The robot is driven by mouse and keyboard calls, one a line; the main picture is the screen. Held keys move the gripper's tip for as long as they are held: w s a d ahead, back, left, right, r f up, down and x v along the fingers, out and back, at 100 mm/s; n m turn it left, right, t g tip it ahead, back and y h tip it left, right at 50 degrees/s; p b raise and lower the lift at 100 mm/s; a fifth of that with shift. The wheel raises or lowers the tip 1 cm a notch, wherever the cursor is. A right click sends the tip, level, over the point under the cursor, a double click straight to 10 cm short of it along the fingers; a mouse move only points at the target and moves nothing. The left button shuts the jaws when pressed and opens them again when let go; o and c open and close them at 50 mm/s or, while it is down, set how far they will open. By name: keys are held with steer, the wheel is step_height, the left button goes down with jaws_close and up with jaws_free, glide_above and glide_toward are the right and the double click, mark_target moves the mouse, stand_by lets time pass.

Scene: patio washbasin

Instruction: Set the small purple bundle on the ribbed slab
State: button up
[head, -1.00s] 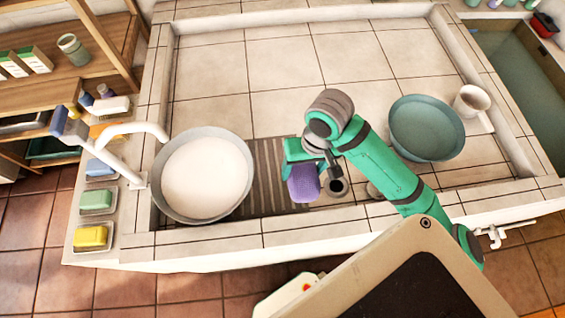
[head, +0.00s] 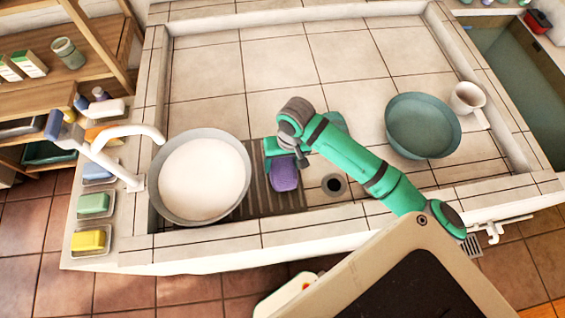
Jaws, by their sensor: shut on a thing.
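The small purple bundle (head: 284,178) is in my gripper (head: 283,160), which is shut on it. The dark ribbed slab (head: 259,200) lies between the white-filled basin and the drain hole. The bundle appears over the right part of the slab. I cannot tell whether it touches the slab or hangs just above it. My gripper and the bundle hide part of the slab.
A grey basin (head: 158,190) with white contents stands close left of the slab, with a white tap (head: 118,172) beside it. A drain hole (head: 334,184) is to the right. A teal bowl (head: 422,126) and a white mug (head: 467,97) stand farther right. The tiles behind are clear.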

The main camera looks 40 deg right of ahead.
mark_target(287, 163)
steer(key=shift+f, duration=0.15)
steer(key=o, duration=1)
steer(key=shift+c, duration=0.2)
step_height(287, 163, up, 12)
steer(key=d, duration=0.1)
steer(key=shift+s+d, duration=0.2)
steer(key=shift+s, duration=0.15)
